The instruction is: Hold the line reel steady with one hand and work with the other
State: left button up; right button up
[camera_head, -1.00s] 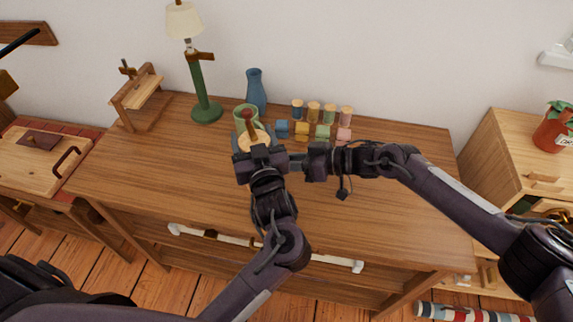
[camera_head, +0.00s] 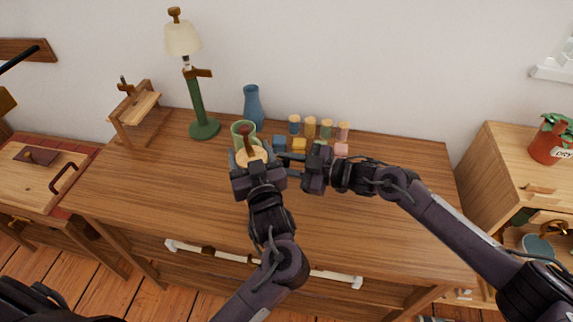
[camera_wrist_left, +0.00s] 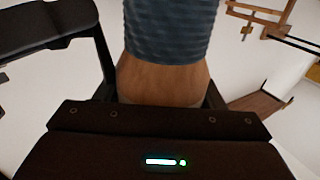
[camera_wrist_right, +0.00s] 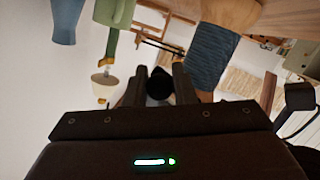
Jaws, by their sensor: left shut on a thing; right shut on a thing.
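The line reel (camera_head: 252,157) stands on the desk with a pale wooden top and a brown upright peg. My left gripper (camera_head: 252,167) is shut on its near side. In the left wrist view the reel's blue wound line (camera_wrist_left: 170,30) and wooden end (camera_wrist_left: 160,78) fill the space between the fingers. My right gripper (camera_head: 287,171) is just right of the reel. In the right wrist view it is shut on a small dark round piece (camera_wrist_right: 159,84), and the blue winding (camera_wrist_right: 212,55) shows beside it. Whether that piece belongs to the reel is unclear.
A green mug (camera_head: 240,127) stands close behind the reel, with a blue vase (camera_head: 253,106) beyond. Several small coloured jars and blocks (camera_head: 311,128) stand to the right. A green lamp (camera_head: 198,100) is at back left.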

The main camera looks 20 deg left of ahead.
pick_arm(q)
jog(key=shift+a+f, duration=0.1)
jog(key=shift+f, duration=0.15)
pick_arm(e)
jog(key=shift+a+r, duration=0.2)
jog(key=shift+r, duration=0.4)
grip_shut()
jog(key=o, duration=0.9)
grip_release()
jog(key=shift+f, duration=0.1)
jog(key=shift+d, duration=0.3)
pick_arm(q)
jog(key=shift+r, duration=0.1)
pick_arm(e)
jog(key=v, duration=1.1)
jog(key=shift+d+f, duration=0.2)
jog(key=shift+d, duration=0.15)
